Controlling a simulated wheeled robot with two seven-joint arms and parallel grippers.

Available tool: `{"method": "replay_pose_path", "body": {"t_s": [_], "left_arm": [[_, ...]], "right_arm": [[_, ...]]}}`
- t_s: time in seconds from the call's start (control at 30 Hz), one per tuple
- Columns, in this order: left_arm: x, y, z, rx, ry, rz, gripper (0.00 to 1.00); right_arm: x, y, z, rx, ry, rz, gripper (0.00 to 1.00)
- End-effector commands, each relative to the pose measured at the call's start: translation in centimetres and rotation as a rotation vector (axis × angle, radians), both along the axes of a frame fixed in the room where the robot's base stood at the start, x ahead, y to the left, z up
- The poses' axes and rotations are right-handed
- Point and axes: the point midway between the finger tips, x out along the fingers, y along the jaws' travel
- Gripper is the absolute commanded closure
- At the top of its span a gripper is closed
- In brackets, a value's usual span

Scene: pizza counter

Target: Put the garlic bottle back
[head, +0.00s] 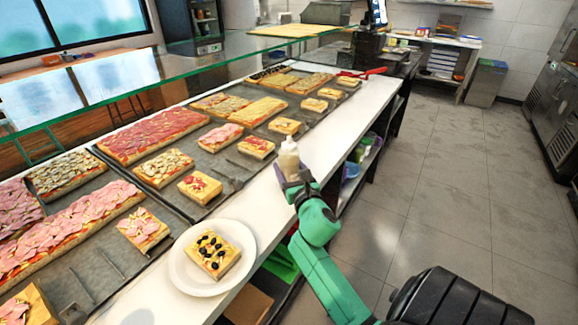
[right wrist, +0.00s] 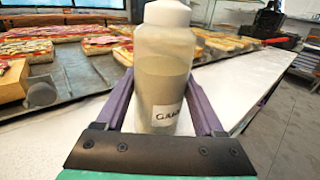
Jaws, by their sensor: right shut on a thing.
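The garlic bottle (head: 288,158) is a squeeze bottle with a white cap and a pale beige filling. It stands upright at the counter's right edge in the head view. In the right wrist view the bottle (right wrist: 162,80) fills the middle, and part of its label shows. My right gripper (head: 292,182) is shut on the bottle, with one purple finger (right wrist: 118,98) on each side. I cannot tell whether the bottle's base touches the counter. My left gripper is not in view.
A white plate (head: 180,276) with an olive-topped pizza slice (head: 212,254) sits on the near counter. Dark trays of pizza lie along the left, under a glass shelf (head: 215,72). The white counter strip (head: 338,115) beyond the bottle is clear. Shelves with bowls (head: 350,170) are below.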

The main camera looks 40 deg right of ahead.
Motion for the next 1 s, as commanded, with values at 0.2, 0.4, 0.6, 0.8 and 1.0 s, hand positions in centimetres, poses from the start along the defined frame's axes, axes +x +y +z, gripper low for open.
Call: {"method": "replay_pose_path", "body": {"t_s": [0.2,0.4,0.6,0.8,1.0], "left_arm": [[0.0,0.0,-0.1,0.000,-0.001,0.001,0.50],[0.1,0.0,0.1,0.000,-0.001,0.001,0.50],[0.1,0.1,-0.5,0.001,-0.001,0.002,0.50],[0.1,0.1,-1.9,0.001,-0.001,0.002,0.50],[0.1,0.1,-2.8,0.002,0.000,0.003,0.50]], "right_arm": [[0.0,0.0,-0.2,0.000,0.001,0.000,0.00],[0.0,0.0,0.1,0.000,0.000,0.000,0.00],[-2.5,1.0,-0.2,0.000,0.003,0.001,0.00],[-7.5,2.9,-0.4,0.001,0.005,-0.001,0.00],[-10.7,4.3,-0.1,0.002,0.002,-0.001,0.00]]}}
